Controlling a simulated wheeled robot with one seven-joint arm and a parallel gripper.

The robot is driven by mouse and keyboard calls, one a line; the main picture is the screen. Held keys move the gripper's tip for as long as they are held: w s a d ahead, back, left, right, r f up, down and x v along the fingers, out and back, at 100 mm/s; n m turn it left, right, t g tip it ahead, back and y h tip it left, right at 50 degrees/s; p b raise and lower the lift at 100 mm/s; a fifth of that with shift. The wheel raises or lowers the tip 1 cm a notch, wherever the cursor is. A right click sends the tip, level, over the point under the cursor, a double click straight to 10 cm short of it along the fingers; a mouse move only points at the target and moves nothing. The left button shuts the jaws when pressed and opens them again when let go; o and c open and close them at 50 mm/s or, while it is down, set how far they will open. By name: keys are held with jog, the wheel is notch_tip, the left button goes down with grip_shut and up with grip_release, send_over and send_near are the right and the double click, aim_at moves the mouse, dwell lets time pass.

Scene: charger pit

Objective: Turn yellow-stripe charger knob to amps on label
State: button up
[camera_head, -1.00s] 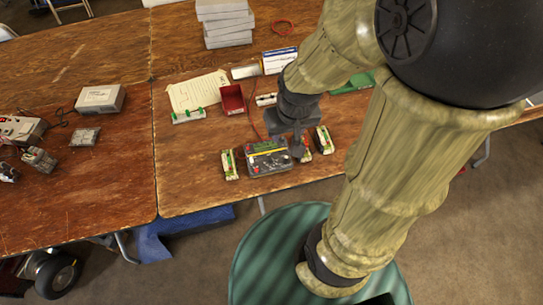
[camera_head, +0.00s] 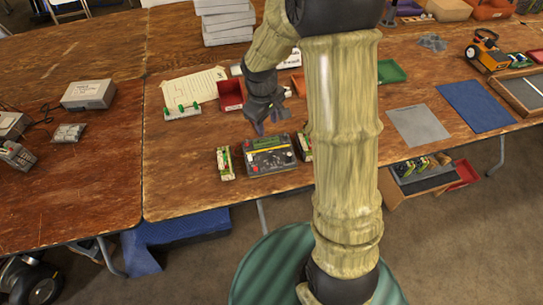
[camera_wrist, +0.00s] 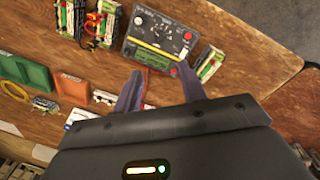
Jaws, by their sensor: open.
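The charger (camera_head: 270,158) is a dark box with a yellow stripe, lying on the wooden table near its front edge. In the wrist view the same charger (camera_wrist: 158,40) shows a green panel, the yellow stripe, a round dial (camera_wrist: 152,23) and small red and pale parts. The dial's setting is too small to read. My gripper (camera_head: 268,128) hangs just behind the charger, apart from it. In the wrist view its two fingers (camera_wrist: 160,88) are spread and empty, at the charger's panel side. I cannot make out a label with an amps value.
Battery packs (camera_head: 225,163) stand at the charger's left and, partly hidden by my arm, at its right (camera_head: 304,147). A paper sheet (camera_head: 196,90), a green-topped rack (camera_head: 182,110) and a red bin (camera_head: 231,94) lie behind. Bare table is free at the front left.

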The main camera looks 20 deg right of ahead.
aim_at(272, 156)
jog(key=f, duration=0.5)
jog(key=d+f, duration=0.1)
jog(key=f, duration=0.5)
jog(key=w+f, duration=0.1)
jog(key=f, duration=0.5)
jog(key=shift+d+f, duration=0.15)
jog(key=shift+d, duration=0.15)
grip_shut()
